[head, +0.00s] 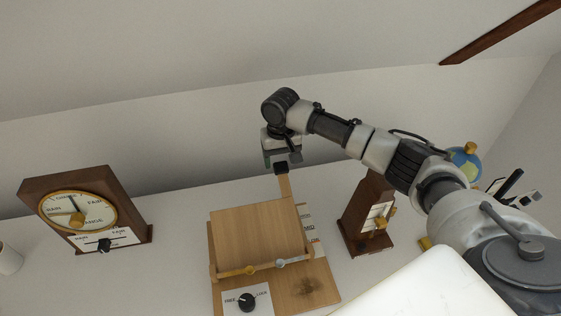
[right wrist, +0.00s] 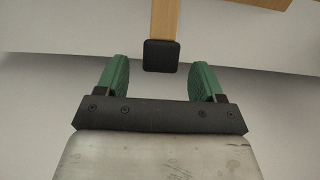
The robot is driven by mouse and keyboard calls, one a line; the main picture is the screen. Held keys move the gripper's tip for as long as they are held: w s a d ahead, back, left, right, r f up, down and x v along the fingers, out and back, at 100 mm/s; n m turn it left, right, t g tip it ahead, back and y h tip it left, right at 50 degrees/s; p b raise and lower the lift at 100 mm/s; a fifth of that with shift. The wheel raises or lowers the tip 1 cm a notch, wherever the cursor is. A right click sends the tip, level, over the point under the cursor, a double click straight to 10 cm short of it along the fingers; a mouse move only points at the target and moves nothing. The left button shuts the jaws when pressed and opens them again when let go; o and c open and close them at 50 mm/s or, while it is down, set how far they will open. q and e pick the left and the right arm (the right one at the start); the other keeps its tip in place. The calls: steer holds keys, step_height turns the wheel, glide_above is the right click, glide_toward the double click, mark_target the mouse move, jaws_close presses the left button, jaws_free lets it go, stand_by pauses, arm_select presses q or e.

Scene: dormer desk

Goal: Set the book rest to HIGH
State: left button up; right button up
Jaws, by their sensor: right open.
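The book rest has a wooden board (head: 255,238) tilted up over a wooden base (head: 322,283). A wooden strip (head: 285,186) with a black cap (right wrist: 161,56) sticks up behind the board's top edge. A label scale (head: 309,228) with MID on it is partly hidden at the board's right side. A black knob (head: 247,301) sits on a FREE/LOCK plate in front; its exact setting is unclear. My right gripper (head: 282,161) is open at the strip's top. In the right wrist view its green fingers flank the black cap, with gaps on both sides. My left gripper is not in view.
A wooden barometer-like dial (head: 77,211) stands at left, near a white cup (head: 9,259). A dark wooden instrument (head: 366,218) stands right of the rest, below my right arm. A globe (head: 465,164) is farther right. A wall rises close behind the desk.

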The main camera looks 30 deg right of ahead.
steer(key=shift+f, duration=1.3)
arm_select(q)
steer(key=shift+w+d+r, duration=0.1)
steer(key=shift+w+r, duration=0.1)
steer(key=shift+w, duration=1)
